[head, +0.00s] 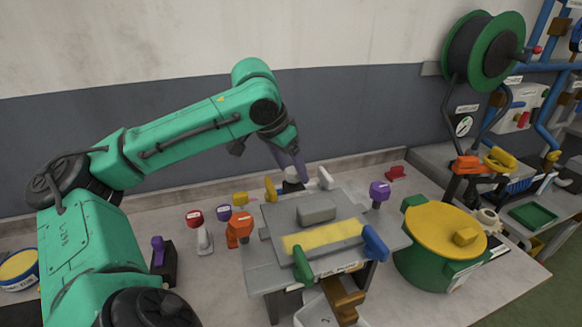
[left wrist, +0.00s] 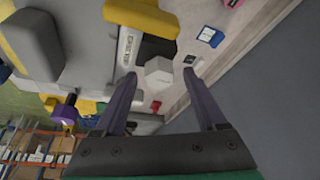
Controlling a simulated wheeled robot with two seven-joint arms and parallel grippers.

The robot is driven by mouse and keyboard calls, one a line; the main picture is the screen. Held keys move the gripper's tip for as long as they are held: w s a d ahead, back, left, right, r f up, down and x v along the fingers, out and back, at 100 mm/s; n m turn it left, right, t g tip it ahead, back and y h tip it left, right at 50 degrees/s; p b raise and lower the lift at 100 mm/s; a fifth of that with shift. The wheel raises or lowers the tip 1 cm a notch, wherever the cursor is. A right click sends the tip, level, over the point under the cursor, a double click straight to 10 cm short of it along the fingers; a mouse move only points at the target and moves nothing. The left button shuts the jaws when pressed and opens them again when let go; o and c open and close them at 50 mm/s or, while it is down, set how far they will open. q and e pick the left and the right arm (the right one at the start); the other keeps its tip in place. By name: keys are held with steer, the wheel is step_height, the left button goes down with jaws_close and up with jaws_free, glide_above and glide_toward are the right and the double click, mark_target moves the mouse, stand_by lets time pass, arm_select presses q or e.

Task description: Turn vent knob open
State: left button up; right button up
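My left gripper (head: 290,172) reaches down behind the grey bench fixture (head: 282,216) in the head view. In the left wrist view its two purple fingers (left wrist: 161,74) are apart, with nothing held between them. A pale, faceted knob-like piece (left wrist: 158,66) shows between and beyond the fingertips, beside a dark block and a small label. I cannot read the label, so I cannot tell surely that this is the vent knob. In the head view the fingers mostly hide that spot. My right gripper is in neither view.
A green pot with a yellow lid (head: 440,232) stands further right. The wall (head: 360,105) is close behind.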

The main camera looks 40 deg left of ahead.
arm_select(q)
steer(key=shift+r, duration=0.1)
steer(key=p+v, duration=0.4)
steer(key=v, duration=1)
steer(key=shift+r+p, duration=0.2)
steer(key=shift+p, duration=0.1)
steer(key=shift+f, duration=0.1)
